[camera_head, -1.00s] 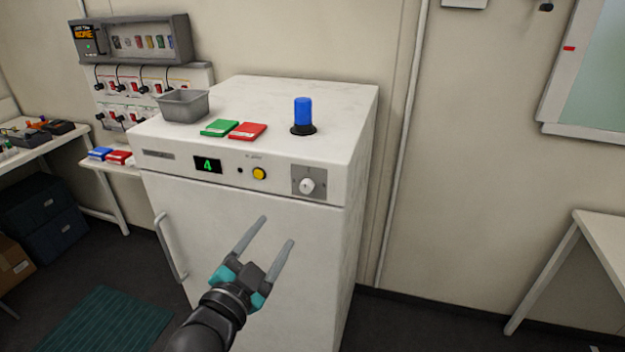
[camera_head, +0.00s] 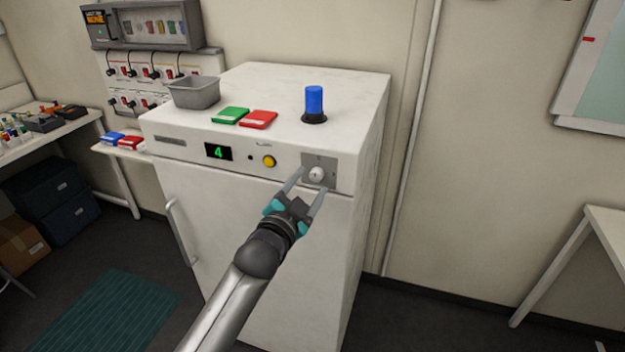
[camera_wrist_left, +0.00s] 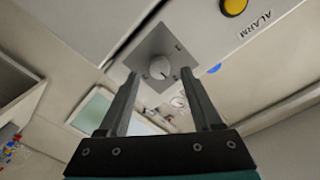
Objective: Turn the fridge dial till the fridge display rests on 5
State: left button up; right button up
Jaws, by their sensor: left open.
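The fridge (camera_head: 250,250) is a white cabinet with a control strip along its top front. Its display (camera_head: 218,152) shows a green 4. The fridge dial (camera_head: 317,174) is a white round knob on a grey square plate at the strip's right end; it also shows in the left wrist view (camera_wrist_left: 160,68). My left gripper (camera_head: 309,180) is open, its two fingers pointing at the dial, one to each side of it in the picture. In the left wrist view the dial appears between and beyond the fingertips (camera_wrist_left: 160,72); contact cannot be told. My right gripper is not in view.
A yellow button (camera_head: 269,161) sits left of the dial, labelled ALARM in the wrist view. On the fridge top stand a grey bin (camera_head: 194,93), a green box (camera_head: 230,115), a red box (camera_head: 259,119) and a blue beacon (camera_head: 314,101). A door handle (camera_head: 181,230) is at left.

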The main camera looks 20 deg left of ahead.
aim_at(316, 175)
pick_arm(q)
jog(key=shift+w+d, duration=0.1)
jog(key=shift+w, duration=1)
grip_shut()
